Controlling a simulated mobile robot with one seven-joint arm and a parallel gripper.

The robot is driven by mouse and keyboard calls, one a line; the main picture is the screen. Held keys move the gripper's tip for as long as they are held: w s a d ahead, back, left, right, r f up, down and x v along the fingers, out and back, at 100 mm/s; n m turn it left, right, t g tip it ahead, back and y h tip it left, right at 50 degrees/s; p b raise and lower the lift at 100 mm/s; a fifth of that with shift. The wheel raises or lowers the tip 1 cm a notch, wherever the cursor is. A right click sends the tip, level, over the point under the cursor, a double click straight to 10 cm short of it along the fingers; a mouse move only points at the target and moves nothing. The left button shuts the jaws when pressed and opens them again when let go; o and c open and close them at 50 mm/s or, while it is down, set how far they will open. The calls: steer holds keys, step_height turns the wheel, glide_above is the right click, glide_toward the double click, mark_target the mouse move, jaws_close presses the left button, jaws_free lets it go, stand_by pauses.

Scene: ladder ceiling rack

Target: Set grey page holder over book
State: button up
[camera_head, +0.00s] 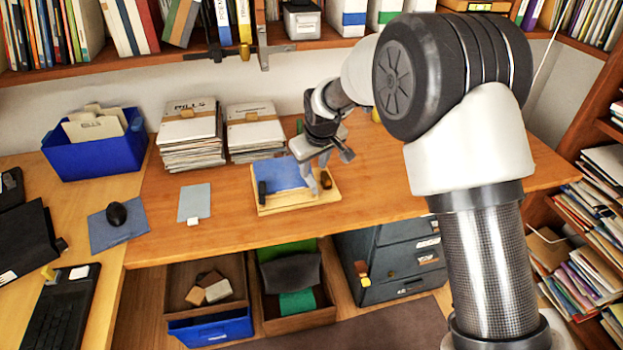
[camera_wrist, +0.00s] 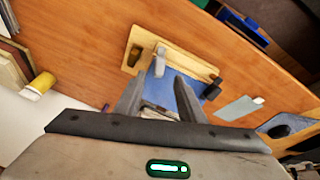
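A blue book (camera_head: 280,174) lies on a light wooden book stand (camera_head: 290,202) on the desk; the stand also shows in the wrist view (camera_wrist: 143,35). The light grey page holder (camera_wrist: 160,55) stands at the stand's ledge, between a brown holder (camera_wrist: 135,56) and a black holder (camera_wrist: 212,90), closer to the brown one. In the head view my gripper (camera_head: 318,176) is above the stand's right part and partly hides the book and grey holder. In the wrist view my gripper (camera_wrist: 154,84) has its fingers apart, with the book (camera_wrist: 160,84) visible beyond; I see nothing held.
Two paper stacks (camera_head: 192,150) stand at the back of the desk. A blue box (camera_head: 95,157) is at the left. A grey-blue notepad (camera_head: 194,203) and a mouse (camera_head: 116,213) lie left of the stand. The desk in front of the stand is clear.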

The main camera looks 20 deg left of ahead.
mark_target(312, 179)
steer(key=x, duration=0.8)
steer(key=shift+b, duration=0.3)
steer(key=shift+r, duration=0.1)
steer(key=shift+c, duration=0.4)
jaws_close()
steer(key=shift+w+d+m+b, duration=0.15)
steer(key=shift+m+b, duration=0.3)
steer(key=shift+m, duration=0.45)
steer(key=shift+o, duration=0.4)
jaws_free()
